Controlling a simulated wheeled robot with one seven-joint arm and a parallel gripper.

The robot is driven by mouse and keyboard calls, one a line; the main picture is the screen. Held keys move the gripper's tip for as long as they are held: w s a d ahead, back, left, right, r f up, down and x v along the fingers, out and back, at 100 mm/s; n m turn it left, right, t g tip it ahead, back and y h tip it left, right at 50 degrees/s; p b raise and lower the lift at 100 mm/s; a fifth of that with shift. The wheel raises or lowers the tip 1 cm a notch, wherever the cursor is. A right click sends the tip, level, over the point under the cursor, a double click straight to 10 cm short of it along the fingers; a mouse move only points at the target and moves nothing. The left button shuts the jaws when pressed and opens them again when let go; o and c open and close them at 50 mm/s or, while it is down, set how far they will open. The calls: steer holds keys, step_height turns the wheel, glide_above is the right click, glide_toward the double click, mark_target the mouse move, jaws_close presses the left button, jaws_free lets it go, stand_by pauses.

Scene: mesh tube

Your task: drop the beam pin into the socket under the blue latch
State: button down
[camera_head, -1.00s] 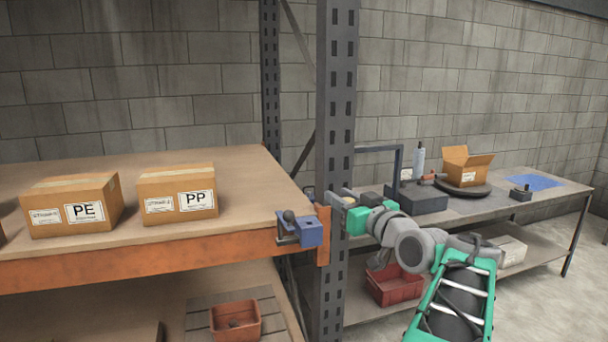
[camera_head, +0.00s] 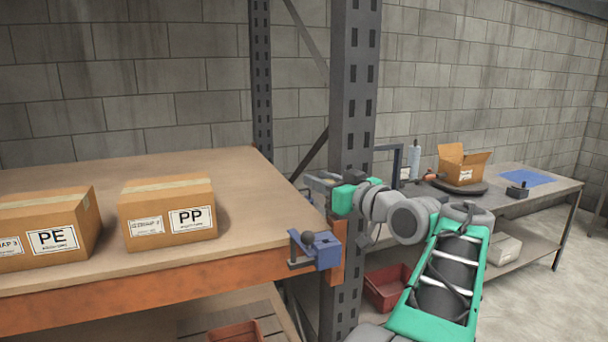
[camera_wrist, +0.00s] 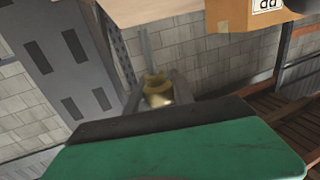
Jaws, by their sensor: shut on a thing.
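The blue latch (camera_head: 327,253) sits on the front right corner of the shelf's orange beam, beside the grey post. In the wrist view my gripper (camera_wrist: 158,91) is shut on the beam pin (camera_wrist: 156,84), which shows a brass-yellow part and a thin grey shaft. The pin is hard to make out in the head view.
The grey upright post (camera_head: 354,120) stands close beside my gripper. Cartons marked PE (camera_head: 48,228) and PP (camera_head: 168,212) stand on the wooden shelf (camera_head: 245,205). A red bin (camera_head: 386,288) is low behind my arm. A bench with an open carton (camera_head: 463,165) is at the right.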

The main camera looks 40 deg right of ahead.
steer(key=b, duration=0.6)
glide_above(319, 237)
step_height(319, 237, down, 6)
steer(key=shift+w+r, duration=0.1)
steer(key=shift+b, duration=0.75)
stand_by(1.4)
steer(key=shift+f+b, duration=2.6)
steer(key=shift+f, duration=0.2)
steer(key=c, duration=1)
jaws_free()
